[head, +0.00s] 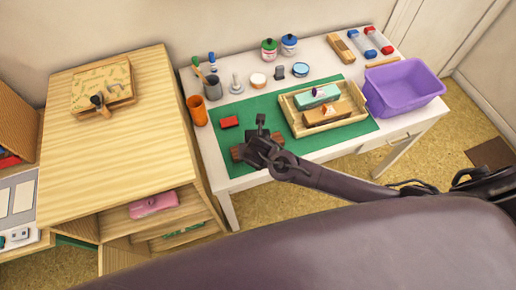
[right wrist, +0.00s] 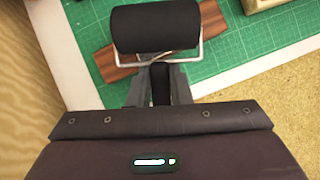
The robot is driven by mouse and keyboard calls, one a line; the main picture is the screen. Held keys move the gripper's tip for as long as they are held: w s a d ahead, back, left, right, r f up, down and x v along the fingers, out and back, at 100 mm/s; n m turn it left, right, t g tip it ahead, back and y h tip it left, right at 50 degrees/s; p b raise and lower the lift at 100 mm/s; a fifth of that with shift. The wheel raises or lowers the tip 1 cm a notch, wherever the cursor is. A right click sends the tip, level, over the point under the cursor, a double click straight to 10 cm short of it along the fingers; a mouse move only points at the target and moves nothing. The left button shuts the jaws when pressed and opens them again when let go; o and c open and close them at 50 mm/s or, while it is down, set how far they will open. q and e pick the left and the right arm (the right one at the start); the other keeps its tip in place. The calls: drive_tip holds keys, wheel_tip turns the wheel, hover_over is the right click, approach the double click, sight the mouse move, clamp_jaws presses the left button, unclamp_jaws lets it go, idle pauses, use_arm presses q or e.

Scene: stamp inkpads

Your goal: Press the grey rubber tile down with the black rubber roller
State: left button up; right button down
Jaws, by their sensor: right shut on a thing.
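My right gripper (head: 262,150) is over the left front of the green mat and is shut on the black rubber roller's handle. In the right wrist view the black roller (right wrist: 154,28) lies crosswise just beyond my right gripper (right wrist: 160,80), in a metal wire frame. A dark brown wooden block (right wrist: 118,72) lies on the mat and is partly covered by the roller. That wooden block (head: 238,153) also shows beside the gripper in the head view. I cannot make out a grey rubber tile; the roller hides part of the block. My left gripper is not in view.
A wooden tray (head: 289,117) with two stamp blocks stands on the green mat (head: 240,111), right of the gripper. A purple bin (head: 404,88) stands at the right.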

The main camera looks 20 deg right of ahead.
drive_tip(key=shift+s+f, duration=0.1)
drive_tip(key=shift+f, duration=0.55)
idle(1.0)
drive_tip(key=shift+r, duration=0.1)
wheel_tip(320, 180, up, 7)
drive_tip(key=p, duration=0.7)
idle(0.8)
